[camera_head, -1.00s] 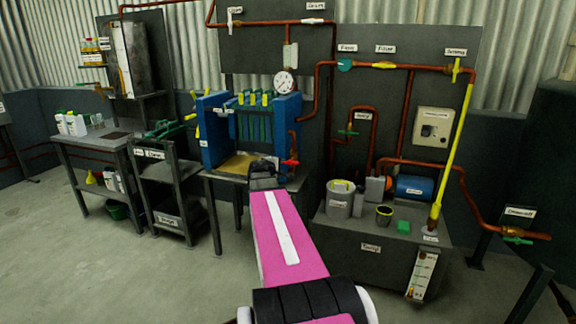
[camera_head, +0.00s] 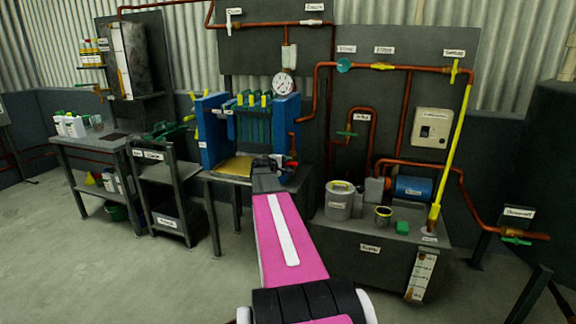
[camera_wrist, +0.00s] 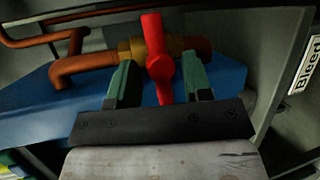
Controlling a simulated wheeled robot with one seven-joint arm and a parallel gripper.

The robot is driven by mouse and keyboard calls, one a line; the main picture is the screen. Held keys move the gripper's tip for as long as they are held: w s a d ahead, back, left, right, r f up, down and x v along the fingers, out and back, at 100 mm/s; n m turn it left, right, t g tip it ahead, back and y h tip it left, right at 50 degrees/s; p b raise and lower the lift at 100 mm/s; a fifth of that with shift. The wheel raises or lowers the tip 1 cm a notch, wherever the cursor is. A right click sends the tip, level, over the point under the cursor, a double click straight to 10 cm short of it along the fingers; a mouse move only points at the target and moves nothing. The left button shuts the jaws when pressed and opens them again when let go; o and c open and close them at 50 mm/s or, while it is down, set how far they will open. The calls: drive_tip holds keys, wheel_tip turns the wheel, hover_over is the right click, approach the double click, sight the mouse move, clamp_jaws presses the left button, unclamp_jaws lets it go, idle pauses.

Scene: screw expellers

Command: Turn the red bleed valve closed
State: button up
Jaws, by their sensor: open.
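The red bleed valve handle (camera_wrist: 158,55) stands in the middle of the wrist view, mounted on a brass valve body (camera_wrist: 185,47) with a copper pipe (camera_wrist: 90,66). My gripper (camera_wrist: 160,85) is open, with one green finger on each side of the red handle's lower part. Whether either finger touches the handle I cannot tell. In the head view my gripper (camera_head: 276,162) is at the right front of the blue filter press (camera_head: 212,140), and only a little red of the valve (camera_head: 293,164) shows beside it.
A "Bleed" label (camera_wrist: 309,66) is on a grey panel at the right of the wrist view. The blue press body (camera_wrist: 40,100) lies behind the fingers. A pressure gauge (camera_head: 283,84) and copper pipes (camera_head: 315,95) stand above. A bench with pots (camera_head: 340,200) is to the right.

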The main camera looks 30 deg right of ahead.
drive_tip(key=shift+w+d+f, duration=0.15)
drive_tip(key=shift+d, duration=0.45)
clamp_jaws()
drive_tip(key=shift+m, duration=0.3)
unclamp_jaws()
drive_tip(key=v, duration=1)
drive_tip(key=shift+s+a+r, duration=0.2)
drive_tip(key=shift+a, duration=0.15)
